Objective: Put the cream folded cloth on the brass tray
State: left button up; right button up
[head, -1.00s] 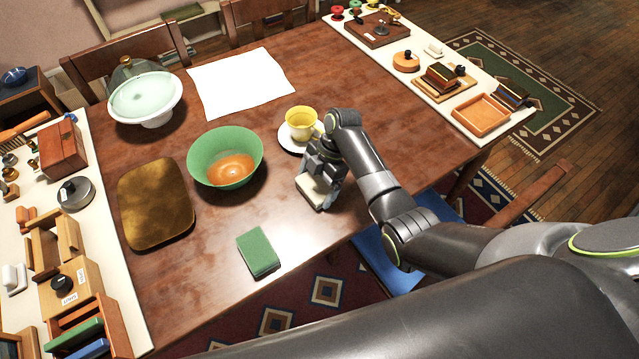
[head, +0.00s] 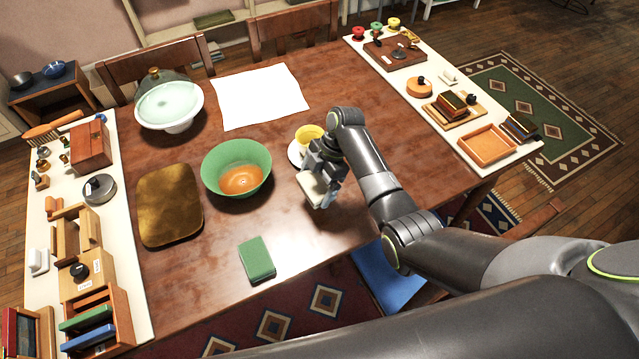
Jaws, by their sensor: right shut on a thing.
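The cream folded cloth (head: 311,187) is in my right gripper (head: 318,179), near the front edge of the table. The gripper is shut on it, and its fingers partly cover the cloth. I cannot tell whether the cloth touches the table. The brass tray (head: 169,205) lies flat and empty on the left part of the table, with the green bowl between it and my right gripper. My left gripper is not in view.
A green bowl (head: 237,168) holds something orange. A yellow cup (head: 309,133) on a saucer stands just behind my right gripper. A green folded cloth (head: 256,259) lies near the front edge. A white sheet (head: 259,96) and a cake stand (head: 169,104) are farther back.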

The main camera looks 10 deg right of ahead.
aim_at(169, 210)
jog(key=j+u, duration=0.2)
jog(key=j, duration=0.35)
jog(key=i+j+u, duration=0.3)
jog(key=i+j, duration=0.2)
jog(key=j, duration=0.15)
